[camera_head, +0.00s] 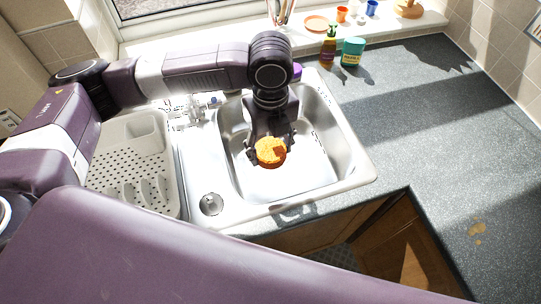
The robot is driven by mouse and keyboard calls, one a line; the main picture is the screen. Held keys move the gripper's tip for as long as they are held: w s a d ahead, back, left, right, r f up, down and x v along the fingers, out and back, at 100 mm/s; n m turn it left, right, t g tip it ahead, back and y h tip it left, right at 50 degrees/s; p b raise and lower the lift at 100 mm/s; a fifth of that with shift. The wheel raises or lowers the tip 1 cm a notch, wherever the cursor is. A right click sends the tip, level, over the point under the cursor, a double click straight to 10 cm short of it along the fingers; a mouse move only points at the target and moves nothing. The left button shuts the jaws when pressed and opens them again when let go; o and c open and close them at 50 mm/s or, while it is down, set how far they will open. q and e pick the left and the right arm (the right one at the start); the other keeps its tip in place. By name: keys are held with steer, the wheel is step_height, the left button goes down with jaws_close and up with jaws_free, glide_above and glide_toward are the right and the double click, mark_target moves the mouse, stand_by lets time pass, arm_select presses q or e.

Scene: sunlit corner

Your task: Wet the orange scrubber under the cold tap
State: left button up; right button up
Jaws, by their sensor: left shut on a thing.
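The orange scrubber (271,152) is a round orange pad, partly in shadow. My left gripper (270,140) points down over the sink basin (318,165) and is shut on the scrubber. I cannot tell how high above the basin floor it is. The taps (196,112) stand on the sink deck behind and left of the basin, with a blue mark (214,101) on the right side. My arm hides part of the area around them, and I see no running water. My right gripper is not in view.
A brown bottle (328,47) and a green tub (352,52) stand behind the basin on the right. Small cups and an orange dish (316,23) sit on the windowsill. The right worktop (440,130) is mostly clear.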

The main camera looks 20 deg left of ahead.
mark_target(270, 138)
arm_select(q)
steer(key=w+b, duration=0.1)
steer(key=w+a+f+b, duration=0.1)
steer(key=w+b, duration=0.1)
steer(key=w, duration=0.1)
steer(key=shift+a+f, duration=0.15)
steer(key=w+a+f+b, duration=0.1)
steer(key=w+a, duration=0.1)
steer(key=w, duration=0.5)
steer(key=shift+w, duration=0.1)
stand_by(0.6)
steer(key=shift+s+d+r+p, duration=0.1)
steer(key=shift+s+d+p, duration=0.25)
steer(key=shift+s+p, duration=0.7)
steer(key=shift+s+d+f+p, duration=0.1)
steer(key=shift+s+d+p, duration=0.2)
steer(key=shift+s+p, duration=0.75)
steer(key=shift+s+d+r+p, duration=0.1)
steer(key=shift+s+d+p, duration=0.35)
steer(key=shift+s, duration=1.35)
